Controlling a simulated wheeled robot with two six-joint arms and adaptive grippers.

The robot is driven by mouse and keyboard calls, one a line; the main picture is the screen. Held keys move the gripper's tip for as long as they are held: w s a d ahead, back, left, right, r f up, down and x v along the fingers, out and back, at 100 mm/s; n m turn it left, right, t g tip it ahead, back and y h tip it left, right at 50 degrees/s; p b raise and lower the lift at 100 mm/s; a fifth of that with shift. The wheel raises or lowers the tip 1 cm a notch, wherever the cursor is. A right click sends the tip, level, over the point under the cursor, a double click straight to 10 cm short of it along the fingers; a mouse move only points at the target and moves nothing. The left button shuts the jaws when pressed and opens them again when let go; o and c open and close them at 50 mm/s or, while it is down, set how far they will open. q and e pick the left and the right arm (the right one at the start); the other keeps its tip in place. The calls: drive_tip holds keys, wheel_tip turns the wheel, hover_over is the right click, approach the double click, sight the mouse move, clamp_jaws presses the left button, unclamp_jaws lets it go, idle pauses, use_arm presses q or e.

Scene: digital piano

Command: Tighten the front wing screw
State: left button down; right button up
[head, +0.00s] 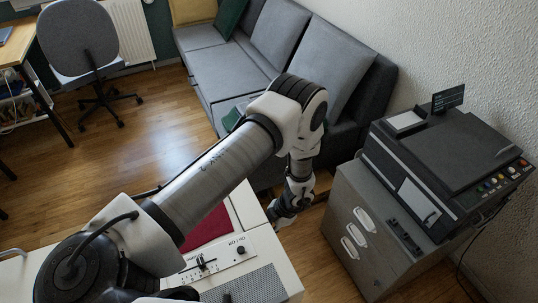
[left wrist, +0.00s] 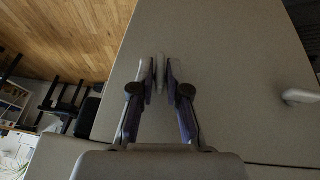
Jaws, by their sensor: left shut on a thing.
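My left arm reaches across the white digital piano (head: 289,272) to its far side in the head view. My left gripper (head: 284,219) is low beside the piano's edge there, and its fingertips are hard to make out. In the left wrist view, my left gripper (left wrist: 161,75) is shut on a thin pale wing screw (left wrist: 160,72), mostly hidden between the fingers. The wing screw stands at a flat grey-beige panel (left wrist: 225,50). A second pale, rounded piece (left wrist: 300,97) sticks out at the right of this panel. My right gripper is in neither view.
A grey cabinet (head: 348,213) with a black printer (head: 450,160) stands right of my left gripper. A grey sofa (head: 215,75) is behind. Open wooden floor (head: 150,140) lies to the left.

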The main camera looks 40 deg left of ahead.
use_arm(q)
drive_tip(key=shift+a+g+h+b, duration=0.1)
drive_tip(key=shift+g+h+b, duration=0.2)
drive_tip(key=shift+h, duration=0.3)
drive_tip(key=c, duration=1.3)
unclamp_jaws()
drive_tip(key=shift+o, duration=0.2)
drive_tip(key=v, duration=1.2)
drive_tip(key=shift+a, duration=0.1)
